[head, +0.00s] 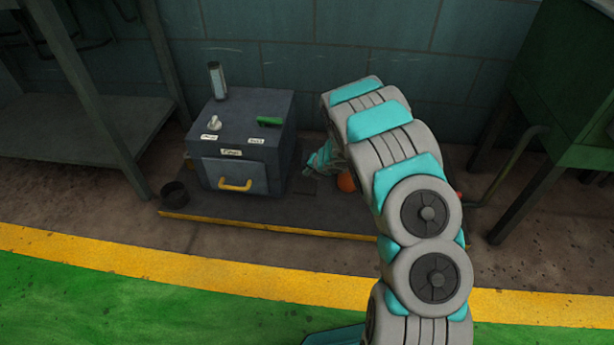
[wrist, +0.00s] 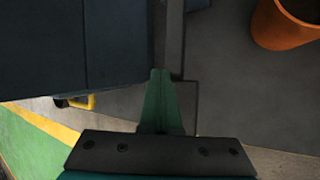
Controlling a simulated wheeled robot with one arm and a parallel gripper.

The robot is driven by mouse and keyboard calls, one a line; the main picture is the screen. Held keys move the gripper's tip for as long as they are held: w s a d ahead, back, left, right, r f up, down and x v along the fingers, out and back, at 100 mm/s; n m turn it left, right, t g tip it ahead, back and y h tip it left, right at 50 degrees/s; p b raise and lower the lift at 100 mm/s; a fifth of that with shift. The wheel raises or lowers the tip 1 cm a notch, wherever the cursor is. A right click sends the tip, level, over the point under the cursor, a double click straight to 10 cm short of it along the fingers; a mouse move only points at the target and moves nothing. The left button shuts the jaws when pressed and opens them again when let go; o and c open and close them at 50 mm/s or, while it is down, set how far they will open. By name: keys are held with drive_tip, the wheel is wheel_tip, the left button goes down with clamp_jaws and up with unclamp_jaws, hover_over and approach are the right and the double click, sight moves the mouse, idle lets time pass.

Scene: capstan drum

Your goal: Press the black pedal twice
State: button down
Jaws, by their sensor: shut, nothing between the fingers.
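My gripper (wrist: 160,74) is shut and empty, its teal fingers pointing down in the wrist view. In the head view the gripper (head: 309,172) is low, just right of the dark box. A dark flat piece (wrist: 186,105), which looks like the black pedal, lies beside and partly under the fingers. In the head view a dark patch (head: 300,186) by the fingertips may be the same pedal. I cannot tell whether the fingers touch it or whether it is pressed down.
The dark box (head: 241,130) has a yellow handle (head: 235,185), a green lever (head: 270,120) and a white knob (head: 214,123). A black cup (head: 174,195) stands left of it. An orange pot (wrist: 285,25) is right of the gripper. The yellow-edged platform (head: 260,226) carries them.

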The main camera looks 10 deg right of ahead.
sight(309, 182)
drive_tip(key=shift+s+a+f+b, duration=0.1)
drive_tip(key=shift+s+f+b, duration=0.1)
drive_tip(key=shift+f+b, duration=0.55)
drive_tip(key=shift+s+a+f+b, duration=0.1)
drive_tip(key=shift+s+f+b, duration=0.15)
drive_tip(key=shift+f+b, duration=0.5)
drive_tip(key=shift+s+f+b, duration=0.2)
drive_tip(key=shift+f+b, duration=0.45)
drive_tip(key=shift+f, duration=0.1)
idle(1.8)
drive_tip(key=shift+w+r, duration=0.1)
drive_tip(key=shift+r, duration=0.15)
drive_tip(key=shift+w+d+r+p, duration=0.15)
drive_tip(key=shift+w+r+p, duration=0.15)
drive_tip(key=shift+r+p, duration=0.85)
drive_tip(key=shift+w+d+r+p, duration=0.1)
drive_tip(key=shift+w+r+p, duration=0.25)
drive_tip(key=shift+r+p, duration=0.85)
drive_tip(key=shift+w+d+r+p, duration=0.15)
drive_tip(key=shift+w+r+p, duration=0.15)
drive_tip(key=shift+r+p, duration=0.85)
drive_tip(key=shift+f, duration=0.3)
drive_tip(key=shift+r+p, duration=0.1)
drive_tip(key=shift+p, duration=0.3)
drive_tip(key=r+p, duration=0.2)
drive_tip(key=w+r+p, duration=0.1)
drive_tip(key=r+p, duration=0.1)
drive_tip(key=p, duration=0.1)
drive_tip(key=shift+d+r, duration=0.15)
drive_tip(key=shift+r, duration=0.2)
